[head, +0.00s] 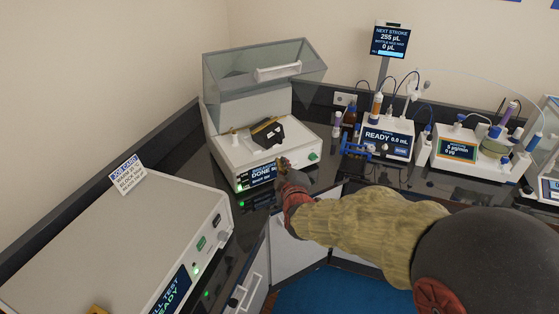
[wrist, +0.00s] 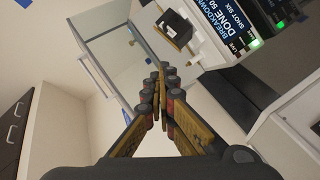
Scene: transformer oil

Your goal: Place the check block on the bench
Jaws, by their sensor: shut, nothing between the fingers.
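A dark block (head: 268,134) with tan edges sits on top of a white breakdown tester (head: 222,151), under its raised clear lid. It looks like the check block, but I cannot read a label on it. In the wrist view the block (wrist: 175,29) is beyond my fingertips, apart from them. My gripper (head: 281,163) is in front of the tester's front panel, near its display, which reads DONE. In the wrist view my gripper (wrist: 160,68) has its fingertips together with nothing between them.
The clear lid (head: 265,75) stands open above the tester. A cell test unit (head: 110,240) with a job card (head: 127,175) is at left. A pump unit (head: 386,137) and another instrument (head: 457,151) crowd the right bench. Dark bench top (head: 235,215) shows between the left units.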

